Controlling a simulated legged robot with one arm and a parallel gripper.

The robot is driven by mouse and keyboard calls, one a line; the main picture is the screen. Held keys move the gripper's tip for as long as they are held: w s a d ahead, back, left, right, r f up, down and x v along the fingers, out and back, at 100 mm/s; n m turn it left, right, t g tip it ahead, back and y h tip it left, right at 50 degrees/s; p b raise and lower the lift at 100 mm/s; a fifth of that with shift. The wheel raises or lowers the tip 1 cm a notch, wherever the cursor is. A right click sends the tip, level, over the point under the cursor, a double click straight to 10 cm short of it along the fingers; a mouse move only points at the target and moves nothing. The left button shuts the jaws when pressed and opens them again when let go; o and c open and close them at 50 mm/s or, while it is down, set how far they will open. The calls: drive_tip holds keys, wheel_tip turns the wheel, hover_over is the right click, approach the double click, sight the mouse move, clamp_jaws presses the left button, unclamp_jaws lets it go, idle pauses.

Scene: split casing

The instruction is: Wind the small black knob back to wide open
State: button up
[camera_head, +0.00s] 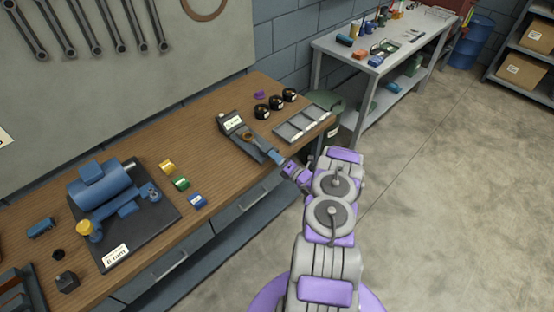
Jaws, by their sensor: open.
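A dark grey device (239,137) with a white label lies on the wooden bench, right of the middle. A small brownish ring sits in its body, and its lower right end runs up to my gripper. My gripper (279,160) is at that end, at the bench's front edge; its jaws are very small here. It is open. I cannot tell whether it touches the device. No small black knob shows clearly on this end; my gripper may hide it.
On the bench, three round black parts (276,103) and a grey divided tray (303,122) lie near the device. Yellow, green and blue small blocks (181,183) lie left of it. A blue motor (100,187) stands on a black mat. Open floor lies right.

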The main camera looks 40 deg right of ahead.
drive_tip(key=shift+s+d, duration=0.1)
drive_tip(key=s+d+p, duration=0.1)
drive_tip(key=s, duration=1.6)
drive_tip(key=shift+d+p, duration=0.15)
drive_tip(key=shift+p, duration=0.2)
